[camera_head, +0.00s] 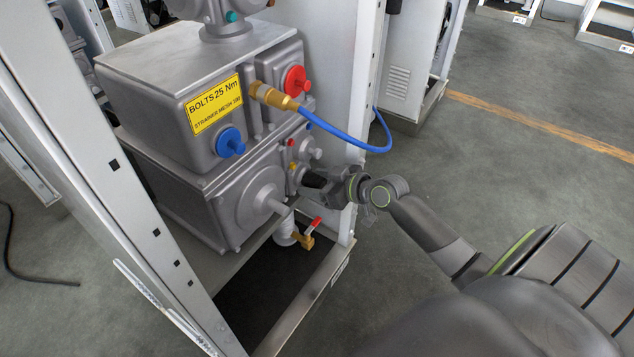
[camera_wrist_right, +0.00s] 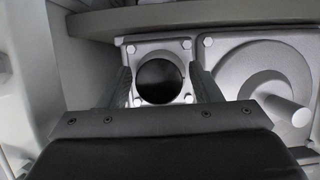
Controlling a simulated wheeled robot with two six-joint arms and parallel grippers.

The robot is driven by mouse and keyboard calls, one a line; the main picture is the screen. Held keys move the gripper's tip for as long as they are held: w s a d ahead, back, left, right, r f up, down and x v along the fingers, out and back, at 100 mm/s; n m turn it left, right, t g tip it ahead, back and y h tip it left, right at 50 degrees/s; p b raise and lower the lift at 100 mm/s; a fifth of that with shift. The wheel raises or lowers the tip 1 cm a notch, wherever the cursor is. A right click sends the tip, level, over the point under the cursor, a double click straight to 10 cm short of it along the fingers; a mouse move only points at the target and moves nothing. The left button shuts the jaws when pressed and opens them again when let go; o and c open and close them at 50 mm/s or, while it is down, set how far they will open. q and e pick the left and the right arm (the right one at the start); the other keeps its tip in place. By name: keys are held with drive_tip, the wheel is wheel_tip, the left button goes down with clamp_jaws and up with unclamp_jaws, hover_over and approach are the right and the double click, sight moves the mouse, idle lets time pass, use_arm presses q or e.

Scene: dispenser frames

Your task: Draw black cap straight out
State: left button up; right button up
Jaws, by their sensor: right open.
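The black cap (camera_wrist_right: 160,81) sits on a grey flange with bolts at its corners, seen end-on in the right wrist view. In the head view the black cap (camera_head: 314,179) sticks out from the lower part of the grey machine. My right gripper (camera_wrist_right: 161,88) is open, with one finger on each side of the cap. Small gaps seem to show between fingers and cap, but I cannot tell if either touches. In the head view my right gripper (camera_head: 334,188) is at the cap's outer end. My left gripper is not in view.
The grey machine (camera_head: 182,155) carries a blue cap (camera_head: 230,142), a red cap (camera_head: 296,80) and a brass fitting (camera_head: 272,96) with a blue hose (camera_head: 350,137). A red-handled valve (camera_head: 308,233) hangs below. A white frame post (camera_head: 95,170) stands left. Open floor lies right.

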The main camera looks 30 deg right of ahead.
drive_tip(key=shift+c, duration=0.2)
drive_tip(key=c, duration=0.9)
drive_tip(key=shift+s+d, duration=0.5)
drive_tip(key=shift+s, duration=0.75)
drive_tip(key=shift+s+d, duration=0.5)
drive_tip(key=shift+s, duration=0.7)
drive_tip(key=shift+s+d, duration=0.5)
drive_tip(key=shift+s, duration=0.75)
drive_tip(key=shift+c, duration=0.2)
